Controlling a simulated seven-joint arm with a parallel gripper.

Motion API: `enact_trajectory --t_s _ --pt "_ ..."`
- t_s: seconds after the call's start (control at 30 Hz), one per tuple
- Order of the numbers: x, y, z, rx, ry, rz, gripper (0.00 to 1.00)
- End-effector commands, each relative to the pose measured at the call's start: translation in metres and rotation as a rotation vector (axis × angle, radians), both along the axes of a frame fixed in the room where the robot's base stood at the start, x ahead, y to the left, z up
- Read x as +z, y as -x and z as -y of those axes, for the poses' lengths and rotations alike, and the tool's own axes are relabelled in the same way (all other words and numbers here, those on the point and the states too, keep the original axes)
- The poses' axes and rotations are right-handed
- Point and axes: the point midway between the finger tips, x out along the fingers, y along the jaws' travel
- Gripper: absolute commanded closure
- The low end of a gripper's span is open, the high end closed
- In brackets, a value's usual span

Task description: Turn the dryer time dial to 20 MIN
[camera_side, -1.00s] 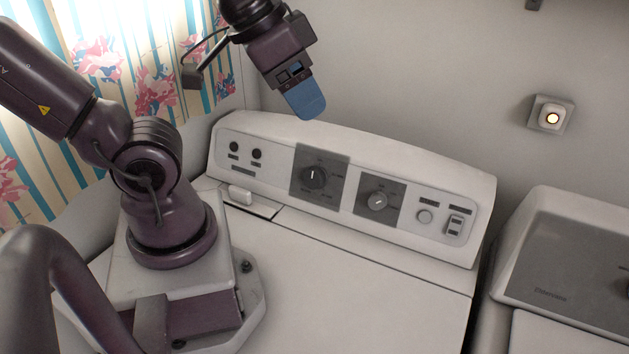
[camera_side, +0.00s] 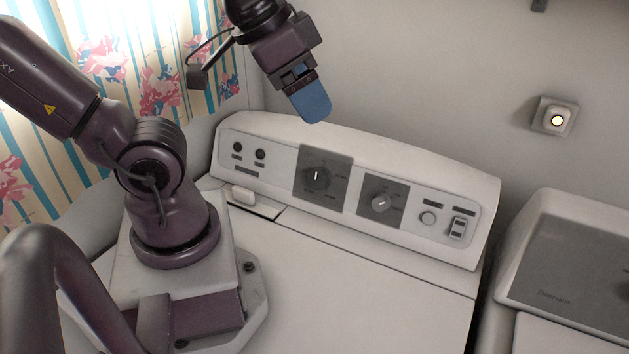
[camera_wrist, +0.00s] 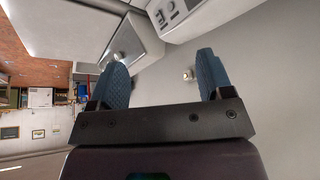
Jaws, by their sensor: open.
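The console (camera_side: 275,150) holds two dials on dark square plates. The left dial (camera_side: 317,176) is black with a white pointer line standing nearly upright. The right dial (camera_side: 380,203) is grey with a light pointer tilted up to the right. The print around both is too small to read, so I cannot tell which is the time dial. My gripper (camera_side: 312,106) hangs above the console's back edge, up from the left dial and apart from it. In the wrist view its two blue fingers (camera_wrist: 164,76) are spread with nothing between them.
Two small black knobs (camera_side: 248,151) sit at the console's left, a round button (camera_side: 428,218) and a rocker switch (camera_side: 457,227) at its right. A second appliance (camera_side: 575,260) stands at the right. A lit wall fixture (camera_side: 555,117) is on the wall. The space before the console is clear.

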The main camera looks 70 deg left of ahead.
Motion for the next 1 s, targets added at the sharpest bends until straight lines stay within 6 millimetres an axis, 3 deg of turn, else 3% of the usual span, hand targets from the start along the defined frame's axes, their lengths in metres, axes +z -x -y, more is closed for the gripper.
enact_trajectory --t_s 0.17,0.37,0.7,1.0 --pt "-0.022 -0.001 -0.004 0.007 -0.053 -0.141 0.26" --pt "-0.075 0.003 -0.020 0.022 -0.266 -0.500 0.26" --pt "-0.137 0.009 -0.054 -0.022 -0.828 -0.943 0.26" --pt "-0.187 -0.006 -0.067 -0.219 -1.403 -1.027 0.26"
